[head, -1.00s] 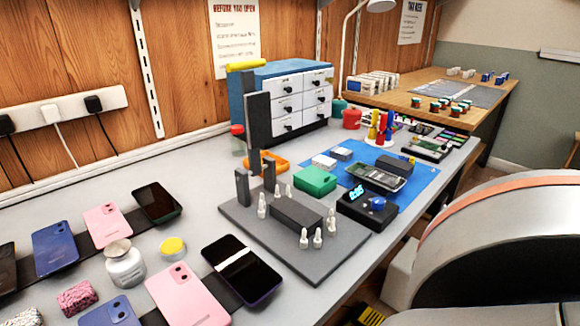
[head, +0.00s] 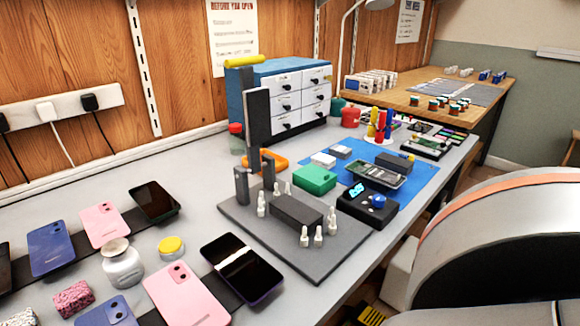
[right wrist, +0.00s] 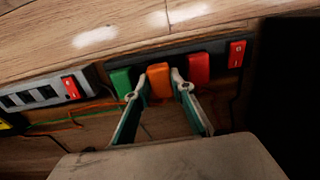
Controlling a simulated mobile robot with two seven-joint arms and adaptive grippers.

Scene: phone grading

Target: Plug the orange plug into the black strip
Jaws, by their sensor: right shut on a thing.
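In the right wrist view the black strip (right wrist: 219,59) runs along the wooden edge. The orange plug (right wrist: 158,78) is at the strip, between a green plug (right wrist: 121,81) and a red plug (right wrist: 197,68). My right gripper (right wrist: 158,90) has one fingertip on each side of the orange plug and is shut on it. The plug lines up with its neighbours, but its prongs are hidden and I cannot tell how deep it sits. My left gripper is in neither view.
A red switch (right wrist: 236,54) is at the strip's right end. A grey strip (right wrist: 30,95) with its own red switch lies to the left, with thin cables below. In the head view, phones, a grey fixture plate (head: 330,253) and a drawer cabinet (head: 290,90) fill the bench.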

